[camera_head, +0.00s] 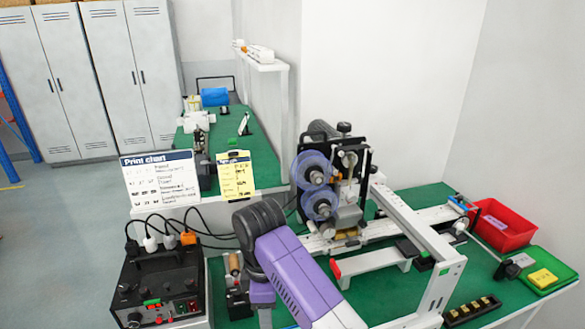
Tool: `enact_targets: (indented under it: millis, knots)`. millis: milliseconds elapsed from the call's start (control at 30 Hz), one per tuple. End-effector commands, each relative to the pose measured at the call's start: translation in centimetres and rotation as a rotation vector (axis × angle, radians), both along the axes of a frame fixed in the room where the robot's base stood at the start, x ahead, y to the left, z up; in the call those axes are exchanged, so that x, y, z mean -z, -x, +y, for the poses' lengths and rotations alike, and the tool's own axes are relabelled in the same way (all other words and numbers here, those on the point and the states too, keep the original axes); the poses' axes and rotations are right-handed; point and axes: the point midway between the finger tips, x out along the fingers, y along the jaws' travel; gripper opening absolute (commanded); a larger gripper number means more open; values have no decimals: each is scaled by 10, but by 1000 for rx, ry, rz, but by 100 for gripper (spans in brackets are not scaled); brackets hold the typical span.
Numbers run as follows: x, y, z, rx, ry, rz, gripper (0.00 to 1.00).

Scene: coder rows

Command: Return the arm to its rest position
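My arm (297,272) rises from the bottom edge of the head view, bends at a dark joint and slopes down to the right as a purple link with a pale end. It leaves the picture at the bottom edge. My gripper does not show, so whether it is open or holds anything cannot be seen. The arm's purple link overlaps the front of the green-topped bench (420,275) in the picture; whether it touches anything there cannot be told.
A coder machine with blue reels (316,172) and a white frame (420,235) stand close right of my arm. A black control box (160,285) with cables is at left. A red bin (503,222) and green tray (546,270) are at right. Floor is clear at far left.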

Motion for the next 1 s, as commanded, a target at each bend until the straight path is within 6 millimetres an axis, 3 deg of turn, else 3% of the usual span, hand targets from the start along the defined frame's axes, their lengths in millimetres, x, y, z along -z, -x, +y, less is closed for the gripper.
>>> enact_targets:
  millis: [267,633,833,1000]
  knots:
    - [-7,-27,19,91,-80,-114,51]
    - [-43,-74,65,236,-341,-377,51]
    - [-45,-78,82,372,-575,-503,51]
    - [-39,-63,77,529,-800,-591,51]
